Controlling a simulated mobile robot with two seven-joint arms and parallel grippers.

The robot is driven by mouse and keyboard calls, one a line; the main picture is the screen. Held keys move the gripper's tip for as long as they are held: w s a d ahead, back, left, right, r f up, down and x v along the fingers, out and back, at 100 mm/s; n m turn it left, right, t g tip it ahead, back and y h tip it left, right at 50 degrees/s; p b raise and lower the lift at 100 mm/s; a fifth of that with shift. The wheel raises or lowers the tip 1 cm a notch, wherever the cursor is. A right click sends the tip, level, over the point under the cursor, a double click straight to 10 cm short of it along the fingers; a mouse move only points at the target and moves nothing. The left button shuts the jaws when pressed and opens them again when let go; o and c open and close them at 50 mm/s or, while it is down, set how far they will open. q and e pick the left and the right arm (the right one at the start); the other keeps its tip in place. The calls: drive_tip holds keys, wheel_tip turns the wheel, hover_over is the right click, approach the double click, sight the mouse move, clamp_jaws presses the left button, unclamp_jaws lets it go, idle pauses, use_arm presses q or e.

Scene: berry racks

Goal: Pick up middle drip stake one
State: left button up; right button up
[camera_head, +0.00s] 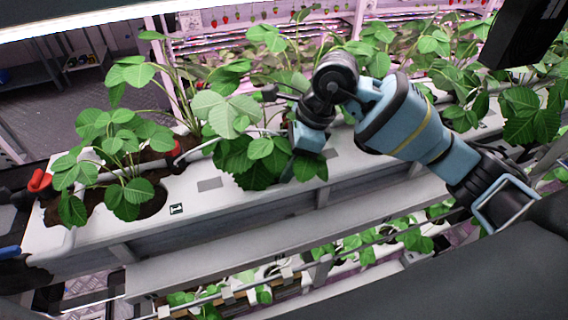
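A small red piece (177,148), which looks like the head of a drip stake, shows among the stems in the white planting trough (215,205). A pale thin tube (225,138) runs from near it rightwards to my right gripper. My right gripper (300,158) is down among strawberry leaves right of the red piece and apart from it. Its fingers are largely hidden by leaves, so I cannot tell whether it is open or shut, or holds anything. My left gripper is not in view.
A label marked 1 (176,209) is on the trough. Leafy strawberry plants (125,145) crowd its top. A red part (38,180) and a blue part (9,252) show at the left edge. A lower rack with plants runs below. A grey floor (100,110) lies behind left.

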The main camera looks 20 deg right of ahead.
drive_tip(key=shift+f, duration=0.15)
drive_tip(key=c, duration=1)
drive_tip(key=shift+c, duration=0.3)
